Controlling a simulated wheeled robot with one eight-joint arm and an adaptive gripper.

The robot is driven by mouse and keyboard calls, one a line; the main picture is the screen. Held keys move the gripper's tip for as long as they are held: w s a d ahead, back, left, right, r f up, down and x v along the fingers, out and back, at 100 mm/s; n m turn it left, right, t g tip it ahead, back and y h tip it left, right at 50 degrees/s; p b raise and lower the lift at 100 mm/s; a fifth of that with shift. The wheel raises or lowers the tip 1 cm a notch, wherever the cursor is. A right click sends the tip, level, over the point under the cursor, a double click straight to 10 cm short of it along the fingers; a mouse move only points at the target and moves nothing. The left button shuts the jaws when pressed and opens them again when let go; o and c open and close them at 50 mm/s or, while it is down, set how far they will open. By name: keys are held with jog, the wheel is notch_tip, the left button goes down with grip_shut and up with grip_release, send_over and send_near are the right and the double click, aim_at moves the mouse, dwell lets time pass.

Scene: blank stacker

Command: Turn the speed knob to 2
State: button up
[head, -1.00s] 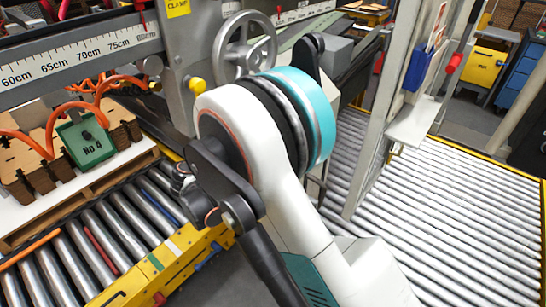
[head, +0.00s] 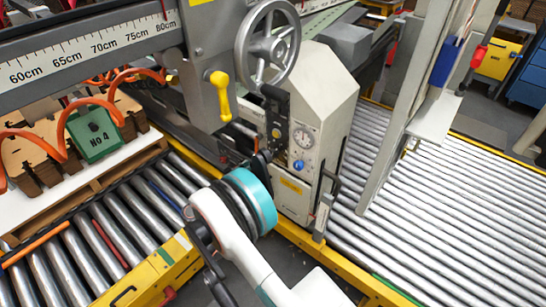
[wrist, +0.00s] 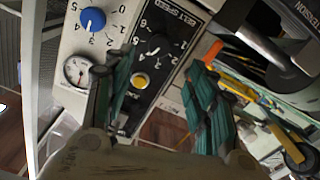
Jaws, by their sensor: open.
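In the wrist view, a black plate labelled BELT SPEED (wrist: 176,22) carries a dark speed knob (wrist: 157,44) ringed by white numbers. Its pointer is too small to read. A yellow button (wrist: 140,80) sits below the knob on the same plate. My gripper (wrist: 162,62) is open, with its teal fingers apart on either side of the plate and nothing between them. The knob shows in the gap between the fingers; whether either finger touches the panel is unclear. In the head view, the black plate (head: 277,115) is on the machine's grey housing, and my arm ends just below it.
A blue knob (wrist: 92,19) with its own number scale and a round gauge (wrist: 77,70) are left of the plate in the wrist view. A handwheel (head: 268,45) and a yellow-handled lever (head: 220,95) are above my arm. Roller conveyors (head: 440,215) lie on both sides.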

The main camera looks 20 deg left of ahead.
aim_at(272, 155)
jog(key=b+x, duration=0.3)
jog(key=x, duration=0.7)
jog(key=shift+w+d, duration=0.15)
jog(key=shift+w, duration=0.2)
jog(key=c, duration=1.1)
